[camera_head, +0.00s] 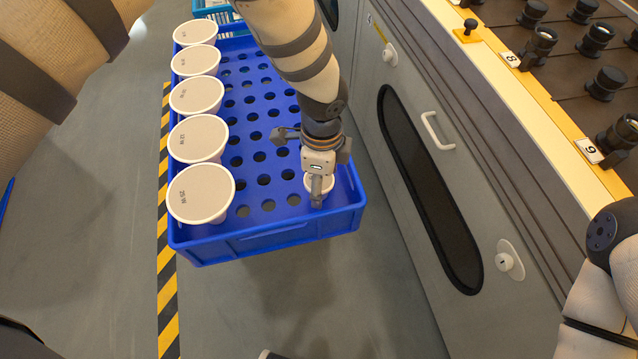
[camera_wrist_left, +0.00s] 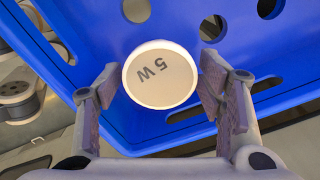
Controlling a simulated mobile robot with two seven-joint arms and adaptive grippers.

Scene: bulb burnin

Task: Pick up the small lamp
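The small lamp (camera_wrist_left: 160,75) has a round pale face marked "5 W" and a white rim. It sits in the near right corner of the blue crate (camera_head: 262,241). In the head view the lamp (camera_head: 309,184) is partly hidden under my left gripper (camera_head: 318,178). In the left wrist view my left gripper (camera_wrist_left: 162,98) is open, with one finger on each side of the lamp and no clear grip on it.
Several larger white lamps, one of them nearest (camera_head: 201,193), stand in a row along the crate's left side. The crate's other holes are empty. A grey cabinet (camera_head: 470,200) with sockets on top stands close on the right. A striped floor line (camera_head: 166,290) runs at left.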

